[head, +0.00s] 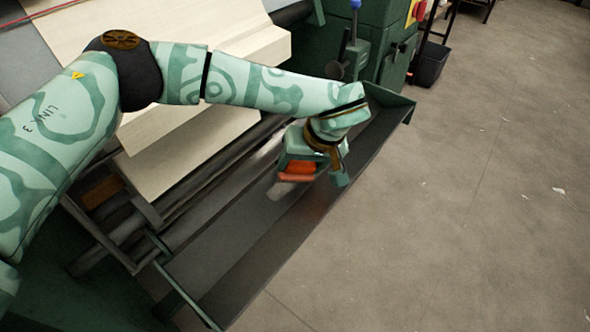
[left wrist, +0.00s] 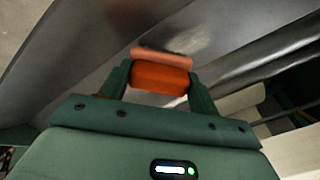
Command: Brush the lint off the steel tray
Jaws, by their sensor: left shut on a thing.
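The long steel tray (head: 222,246) runs diagonally along the machine's front, with green ends and edges. Its grey metal also fills the upper left of the left wrist view (left wrist: 85,60). My left gripper (head: 312,168) is over the tray's middle to far part, shut on an orange brush (head: 297,171). In the left wrist view the brush (left wrist: 160,78) sits between the two green fingers, its paler pinkish side toward the tray. I cannot tell whether it touches the metal. I cannot make out lint on the tray. My right gripper is not in view.
Pale cloth (head: 180,160) hangs over the machine, beside rollers (head: 215,175) along the tray's left side. A green machine housing (head: 385,50) stands at the tray's far end. A dark bin (head: 431,65) is beyond it. The concrete floor (head: 480,200) at right is open, with small pale scraps.

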